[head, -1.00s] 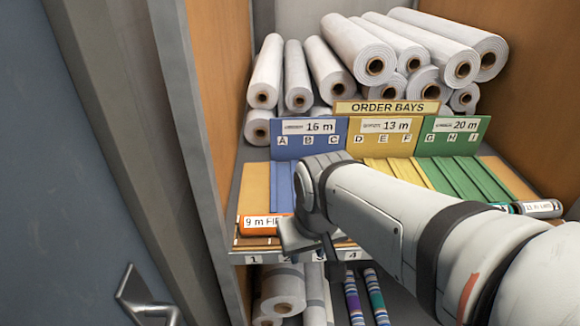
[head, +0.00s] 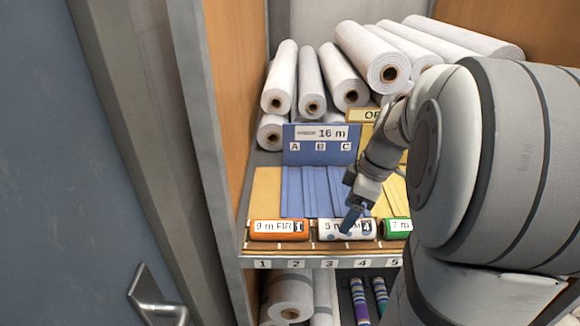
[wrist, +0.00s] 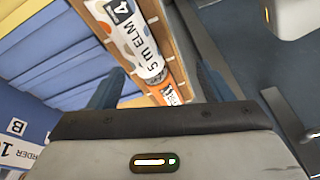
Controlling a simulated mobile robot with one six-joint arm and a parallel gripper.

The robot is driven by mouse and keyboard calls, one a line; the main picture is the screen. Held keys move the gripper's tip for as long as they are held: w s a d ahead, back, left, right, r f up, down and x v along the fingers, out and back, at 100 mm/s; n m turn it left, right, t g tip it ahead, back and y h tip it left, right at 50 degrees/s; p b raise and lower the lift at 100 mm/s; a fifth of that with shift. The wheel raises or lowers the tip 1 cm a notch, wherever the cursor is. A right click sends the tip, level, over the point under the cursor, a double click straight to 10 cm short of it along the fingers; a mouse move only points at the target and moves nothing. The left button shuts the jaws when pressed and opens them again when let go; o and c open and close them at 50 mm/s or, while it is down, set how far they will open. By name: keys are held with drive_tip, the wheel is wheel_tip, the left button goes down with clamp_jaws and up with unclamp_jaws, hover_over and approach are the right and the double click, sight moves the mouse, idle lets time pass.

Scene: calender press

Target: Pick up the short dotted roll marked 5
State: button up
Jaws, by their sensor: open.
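The short white roll with grey and orange dots (head: 333,237) lies in the front rack, between the orange roll and the green roll. Its label reads "5 m ELM" with a boxed 4, clearest in the wrist view (wrist: 132,40). My gripper (head: 349,220) is at this roll in the head view, and its finger hides part of the label. In the wrist view my gripper (wrist: 160,88) is open and empty, its fingers apart on either side of the rack line. The dotted roll's near end lies toward the gap between them. I cannot tell whether a finger touches it.
The orange roll (head: 279,230), marked "9 m FIR" and 1, lies to the left; the green roll (head: 396,228), marked "7 m", to the right. Blue bay panels (head: 318,190) rise behind. Large white rolls (head: 311,84) are stacked at the back. The wooden side wall (head: 222,110) bounds the left.

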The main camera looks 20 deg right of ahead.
sight(360, 222)
drive_tip(key=d+n, duration=0.1)
drive_tip(key=w+d+n, duration=0.1)
drive_tip(key=d, duration=0.1)
drive_tip(key=w+d+n+y, duration=0.1)
drive_tip(key=shift+d+f, duration=0.2)
drive_tip(key=shift+f, duration=0.15)
drive_tip(key=p+x, duration=0.1)
drive_tip(key=x, duration=0.6)
drive_tip(key=shift+w+f, duration=0.15)
drive_tip(key=shift+f, duration=0.2)
drive_tip(key=shift+c, duration=0.2)
drive_tip(key=c, duration=1.1)
